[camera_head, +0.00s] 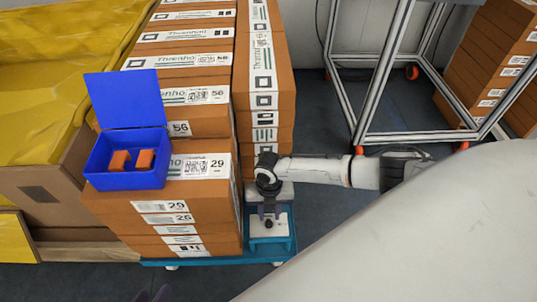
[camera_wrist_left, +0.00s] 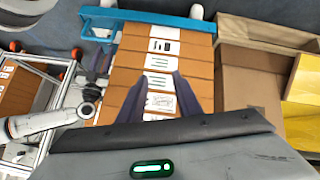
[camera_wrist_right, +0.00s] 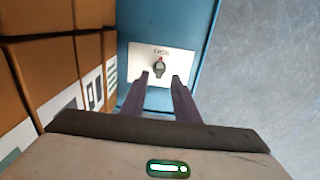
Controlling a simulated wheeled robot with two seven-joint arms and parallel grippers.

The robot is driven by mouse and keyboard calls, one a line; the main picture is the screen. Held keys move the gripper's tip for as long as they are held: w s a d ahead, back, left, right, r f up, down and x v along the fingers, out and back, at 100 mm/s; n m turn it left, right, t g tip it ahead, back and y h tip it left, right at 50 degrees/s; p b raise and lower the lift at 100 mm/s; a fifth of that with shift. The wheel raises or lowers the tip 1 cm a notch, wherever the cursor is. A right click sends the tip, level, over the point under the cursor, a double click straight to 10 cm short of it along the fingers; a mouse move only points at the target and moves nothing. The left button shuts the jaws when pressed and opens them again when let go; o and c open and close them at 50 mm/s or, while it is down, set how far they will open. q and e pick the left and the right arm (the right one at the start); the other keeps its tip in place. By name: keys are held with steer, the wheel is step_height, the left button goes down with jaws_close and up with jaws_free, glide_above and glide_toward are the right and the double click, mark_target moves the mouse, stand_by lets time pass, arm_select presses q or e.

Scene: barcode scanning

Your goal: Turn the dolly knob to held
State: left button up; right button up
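The dolly knob (camera_wrist_right: 160,67) is a small dark grey knob on a white plate (camera_wrist_right: 135,62) with a label, set on the blue dolly (camera_wrist_right: 188,20). In the right wrist view, the fingers of my right gripper (camera_wrist_right: 160,82) are apart and empty, pointing at the plate, with the knob just beyond the fingertips. I cannot tell whether they touch it. In the head view, my right gripper (camera_head: 268,214) points down over the blue dolly (camera_head: 205,261) and hides the knob.
Brown cartons (camera_head: 175,218) stand stacked on the dolly, close beside my right gripper. An open blue bin (camera_head: 125,178) with orange items sits on top. A wheeled metal frame (camera_head: 375,90) stands behind. Yellow-covered crates (camera_head: 45,95) are at left. Floor right of the dolly is clear.

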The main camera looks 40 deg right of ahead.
mark_target(269, 221)
step_height(269, 221, down, 3)
steer(key=shift+r+b, duration=0.1)
steer(key=shift+b, duration=0.4)
steer(key=shift+f, duration=0.5)
arm_select(q)
steer(key=shift+w+d+r+t+h, duration=0.25)
steer(key=shift+d+r+t+h, duration=0.15)
steer(key=shift+d+r+h, duration=0.25)
steer(key=shift+a+r+y, duration=0.1)
steer(key=shift+y, duration=0.15)
arm_select(e)
jaws_close()
